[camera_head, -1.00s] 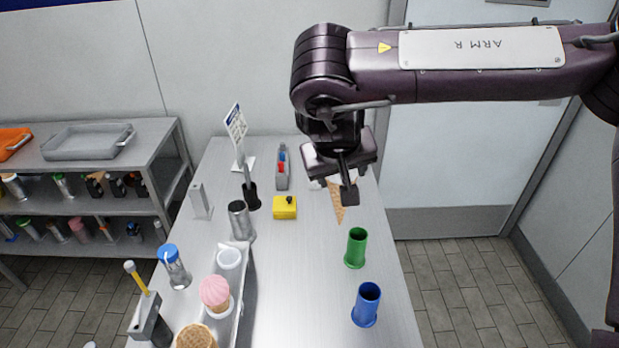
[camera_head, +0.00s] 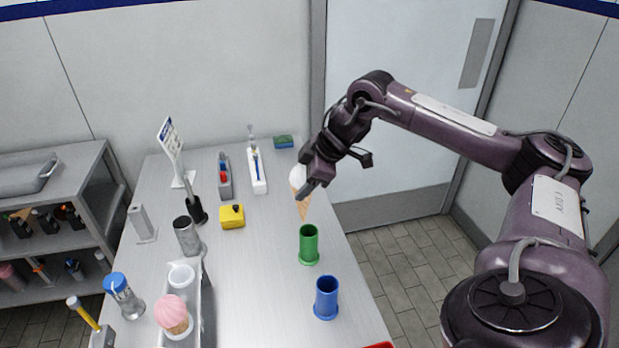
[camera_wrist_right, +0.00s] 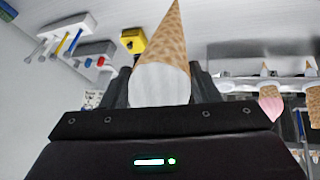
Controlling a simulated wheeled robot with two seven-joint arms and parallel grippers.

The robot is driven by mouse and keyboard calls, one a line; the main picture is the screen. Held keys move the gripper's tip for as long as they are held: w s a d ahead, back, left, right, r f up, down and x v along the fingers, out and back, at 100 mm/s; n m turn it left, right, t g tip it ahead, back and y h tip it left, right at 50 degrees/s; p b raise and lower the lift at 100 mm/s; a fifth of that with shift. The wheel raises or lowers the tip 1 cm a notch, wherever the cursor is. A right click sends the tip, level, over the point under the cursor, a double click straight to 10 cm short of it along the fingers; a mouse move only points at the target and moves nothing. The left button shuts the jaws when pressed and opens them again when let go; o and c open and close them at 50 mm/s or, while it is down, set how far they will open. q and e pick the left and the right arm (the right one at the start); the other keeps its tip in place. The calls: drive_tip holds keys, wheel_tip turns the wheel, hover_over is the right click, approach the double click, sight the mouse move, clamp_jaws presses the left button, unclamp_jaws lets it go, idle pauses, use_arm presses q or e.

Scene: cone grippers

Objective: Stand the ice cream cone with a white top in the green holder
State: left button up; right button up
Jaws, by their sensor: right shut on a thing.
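The ice cream cone with a white top (camera_head: 302,208) is in my right gripper (camera_head: 306,184), tip down, above the table. In the right wrist view its white top (camera_wrist_right: 158,86) sits between the two fingers of the right gripper (camera_wrist_right: 160,92), with the tan wafer pointing away from the camera. The green holder (camera_head: 309,246) stands upright on the table, just in front of the cone, its open mouth up. In the head view the cone's tip is just behind and above the holder's rim; the cone is outside it. My left gripper is out of view.
A blue holder (camera_head: 326,299) stands in front of the green one. A yellow block (camera_head: 232,217) lies to the left. A rack (camera_head: 194,318) holds a pink-topped cone (camera_head: 173,313) at front left. The table (camera_head: 262,280) is clear between rack and holders.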

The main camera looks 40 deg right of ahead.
sight(309, 199)
drive_tip(key=shift+s+d, duration=0.2)
drive_tip(key=shift+d, duration=0.55)
drive_tip(key=shift+a, duration=0.1)
drive_tip(key=shift+r, duration=0.15)
drive_tip(key=shift+f+b, duration=1.9)
drive_tip(key=shift+f, duration=1.5)
drive_tip(key=shift+f+b, duration=0.35)
drive_tip(key=shift+f, duration=0.25)
